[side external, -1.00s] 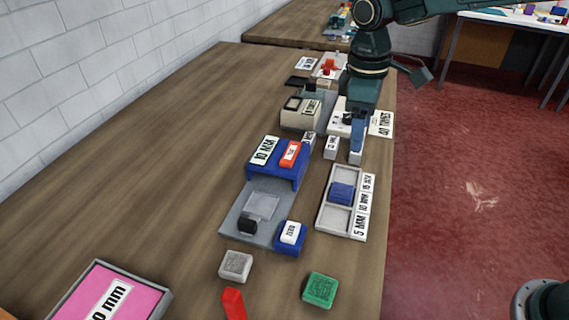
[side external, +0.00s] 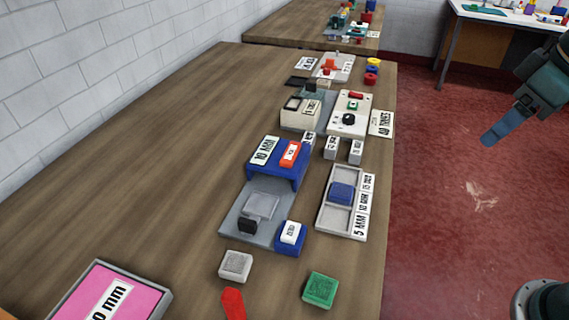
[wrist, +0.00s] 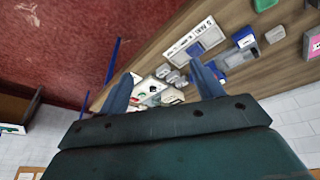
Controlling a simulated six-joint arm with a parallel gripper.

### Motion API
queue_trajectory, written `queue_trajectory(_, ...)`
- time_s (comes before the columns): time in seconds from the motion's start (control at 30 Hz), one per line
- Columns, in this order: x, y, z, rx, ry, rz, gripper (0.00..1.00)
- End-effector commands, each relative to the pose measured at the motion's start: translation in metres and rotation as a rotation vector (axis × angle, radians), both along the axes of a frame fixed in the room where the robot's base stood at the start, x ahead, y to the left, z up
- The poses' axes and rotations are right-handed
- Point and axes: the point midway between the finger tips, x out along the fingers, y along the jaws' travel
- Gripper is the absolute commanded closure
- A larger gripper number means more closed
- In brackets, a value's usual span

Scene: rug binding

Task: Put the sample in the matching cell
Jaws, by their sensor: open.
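A blue block (side external: 341,193), seemingly the sample, sits in the middle cell of a grey tray (side external: 333,221) with three cells. The tray's label strip reads 5 MM, 10 MM and 15 MM, with 10 MM beside the middle cell. The block and tray also show in the wrist view, where the block (wrist: 211,37) is small. My gripper (side external: 490,138) hangs right of the table, over the red floor, well apart from the tray. In the wrist view its two blue fingers (wrist: 165,88) are spread with nothing held between them.
A blue and grey gauge (side external: 277,168) marked 10 MM stands left of the tray. A grey block (side external: 236,265) and a green block (side external: 320,289) lie nearer. Small white blocks (side external: 343,150) and a tester with a black knob (side external: 349,115) stand behind.

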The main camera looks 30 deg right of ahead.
Motion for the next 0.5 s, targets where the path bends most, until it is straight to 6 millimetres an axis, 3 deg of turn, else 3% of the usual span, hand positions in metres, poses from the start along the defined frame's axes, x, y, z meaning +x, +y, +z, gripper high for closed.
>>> queue_trajectory(0.2,-0.041,-0.013,-0.009,0.036,-0.084,-0.107,0.34)
queue_trajectory(0.5,-0.066,-0.018,-0.02,0.061,-0.14,-0.177,0.34)
